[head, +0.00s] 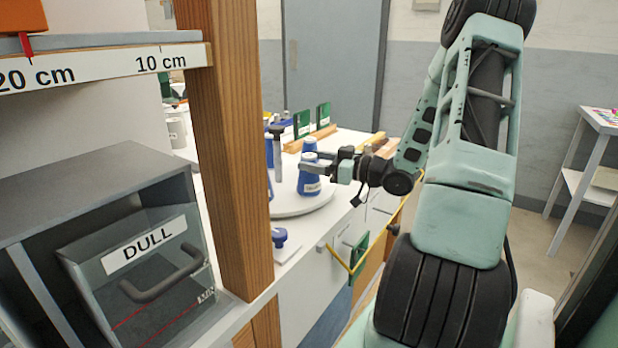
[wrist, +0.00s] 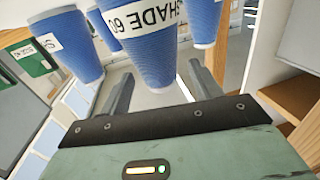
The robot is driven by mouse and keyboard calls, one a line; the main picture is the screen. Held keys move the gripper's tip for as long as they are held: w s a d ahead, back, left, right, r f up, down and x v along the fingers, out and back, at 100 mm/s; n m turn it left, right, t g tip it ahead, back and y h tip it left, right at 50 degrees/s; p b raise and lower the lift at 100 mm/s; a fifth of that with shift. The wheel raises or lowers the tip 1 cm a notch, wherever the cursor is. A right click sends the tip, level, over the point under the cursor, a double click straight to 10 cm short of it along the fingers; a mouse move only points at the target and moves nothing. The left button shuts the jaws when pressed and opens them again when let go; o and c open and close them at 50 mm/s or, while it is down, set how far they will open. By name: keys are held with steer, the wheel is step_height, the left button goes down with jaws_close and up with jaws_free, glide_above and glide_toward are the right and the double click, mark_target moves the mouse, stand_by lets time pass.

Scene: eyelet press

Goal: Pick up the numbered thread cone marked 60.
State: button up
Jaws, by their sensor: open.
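The blue thread cone labelled "SHADE 60" (wrist: 150,50) fills the upper middle of the wrist view, its label upside down there. My gripper (wrist: 160,72) is open, with one finger to each side of this cone in that view. I cannot tell whether either finger touches it. In the head view my gripper (head: 335,166) is beside a blue cone with a white label (head: 309,184) on a white round turntable (head: 300,205). That label is too small to read. Other blue cones show in the wrist view at left (wrist: 70,50) and right (wrist: 205,22).
Another blue cone (head: 309,145) stands just behind in the head view. A wooden post (head: 232,150) hides the turntable's left part. Green cards (head: 301,123) stand farther back.

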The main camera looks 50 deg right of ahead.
steer(key=shift+x, duration=1)
steer(key=shift+c, duration=0.3)
steer(key=c, duration=1.3)
